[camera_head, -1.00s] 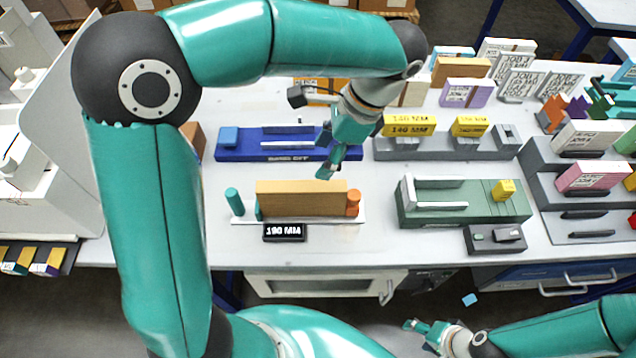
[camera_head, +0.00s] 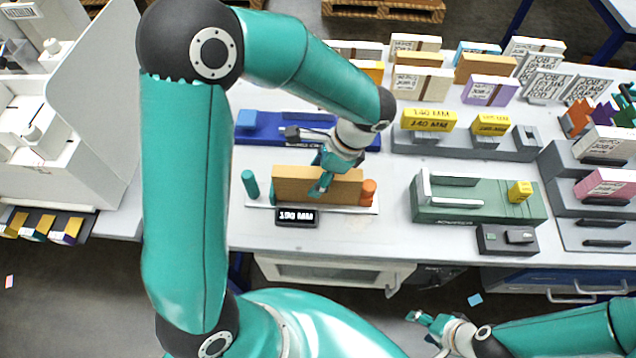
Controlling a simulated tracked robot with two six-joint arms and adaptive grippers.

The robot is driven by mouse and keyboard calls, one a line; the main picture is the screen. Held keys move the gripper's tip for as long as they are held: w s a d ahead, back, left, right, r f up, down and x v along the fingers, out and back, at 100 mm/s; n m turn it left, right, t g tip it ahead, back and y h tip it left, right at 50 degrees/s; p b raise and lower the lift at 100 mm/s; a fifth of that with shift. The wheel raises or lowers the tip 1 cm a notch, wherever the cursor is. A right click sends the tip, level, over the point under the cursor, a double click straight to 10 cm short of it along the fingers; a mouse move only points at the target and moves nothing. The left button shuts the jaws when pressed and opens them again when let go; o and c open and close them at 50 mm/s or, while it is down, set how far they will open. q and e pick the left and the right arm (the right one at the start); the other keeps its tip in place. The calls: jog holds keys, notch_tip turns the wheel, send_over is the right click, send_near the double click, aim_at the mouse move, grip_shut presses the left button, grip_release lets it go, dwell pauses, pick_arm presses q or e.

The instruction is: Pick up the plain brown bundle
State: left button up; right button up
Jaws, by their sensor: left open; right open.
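A plain brown bundle (camera_head: 293,187) stands long and upright on a white base between a teal post (camera_head: 250,184) and an orange stop (camera_head: 368,191). My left gripper (camera_head: 323,180) is open at the upper middle of this bundle, one finger showing in front of its near face. The far finger is mostly hidden, and I cannot tell if either finger touches. Another plain brown block (camera_head: 487,67) stands at the back among the labelled bundles. My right gripper (camera_head: 420,318) is open and empty, low in front of the table.
A black display (camera_head: 297,216) sits before the white base. Behind is a blue fixture (camera_head: 262,130), partly hidden by my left arm. A green fixture (camera_head: 470,207) and a grey fixture with yellow blocks (camera_head: 427,121) stand to the right. Bare table lies between the white base and green fixture.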

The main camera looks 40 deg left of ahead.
pick_arm(q)
jog(key=shift+x, duration=1.55)
jog(key=shift+c, duration=0.3)
jog(key=shift+w, duration=0.1)
grip_shut()
